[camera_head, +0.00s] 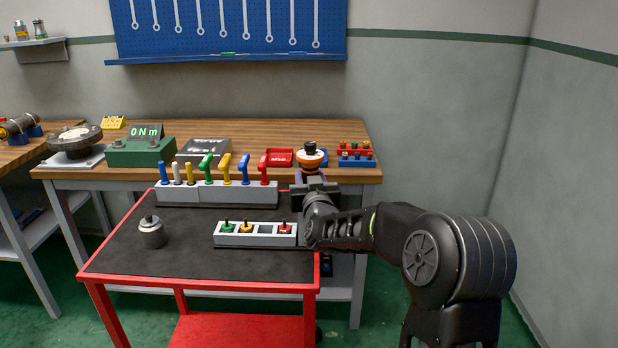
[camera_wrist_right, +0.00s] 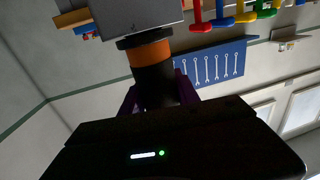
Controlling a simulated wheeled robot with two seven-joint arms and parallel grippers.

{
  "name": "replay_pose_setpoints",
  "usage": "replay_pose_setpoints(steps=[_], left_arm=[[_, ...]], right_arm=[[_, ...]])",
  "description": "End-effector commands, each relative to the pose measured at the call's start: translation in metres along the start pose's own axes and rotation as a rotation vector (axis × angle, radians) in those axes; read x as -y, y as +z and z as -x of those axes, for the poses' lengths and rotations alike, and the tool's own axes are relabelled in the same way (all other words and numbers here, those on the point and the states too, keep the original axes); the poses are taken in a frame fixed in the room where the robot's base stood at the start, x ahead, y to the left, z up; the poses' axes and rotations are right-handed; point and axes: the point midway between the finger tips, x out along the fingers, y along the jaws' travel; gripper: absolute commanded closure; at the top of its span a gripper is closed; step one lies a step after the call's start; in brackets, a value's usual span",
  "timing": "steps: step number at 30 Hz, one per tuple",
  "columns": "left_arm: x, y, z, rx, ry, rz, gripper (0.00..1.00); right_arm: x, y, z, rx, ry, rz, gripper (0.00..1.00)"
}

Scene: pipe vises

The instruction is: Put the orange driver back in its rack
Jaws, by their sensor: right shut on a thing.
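My right gripper (camera_head: 308,178) is shut on the orange driver (camera_head: 310,158), to the right of and above the red cart. The driver shows a black top and an orange band over a pale ring. In the right wrist view, its black body and orange band (camera_wrist_right: 150,54) show between my purple fingers (camera_wrist_right: 157,92). The low pale rack (camera_head: 255,240) stands on the cart, left of my gripper. It holds a green, a yellow and a red driver (camera_head: 285,228). A dark, empty square place (camera_head: 265,229) lies between yellow and red. My left gripper is not in view.
A longer pale rack (camera_head: 215,194) with several coloured handles stands behind, on the cart. A grey metal cylinder (camera_head: 151,233) stands on the cart's left. The wooden bench behind holds a green 0 Nm display (camera_head: 141,150) and red and blue trays. The cart's front middle is clear.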

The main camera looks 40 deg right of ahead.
Motion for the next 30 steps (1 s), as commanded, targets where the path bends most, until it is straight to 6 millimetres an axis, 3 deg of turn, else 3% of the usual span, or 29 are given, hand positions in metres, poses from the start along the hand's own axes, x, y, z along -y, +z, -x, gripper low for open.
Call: replay_pose_setpoints(steps=[29,30], left_arm=[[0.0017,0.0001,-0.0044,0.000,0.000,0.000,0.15],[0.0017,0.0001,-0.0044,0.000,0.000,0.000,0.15]], right_arm=[[0.0006,0.0059,0.0005,0.010,-0.002,0.000,1.00],[0.0006,0.0061,0.0005,0.011,-0.002,0.000,0.60]])
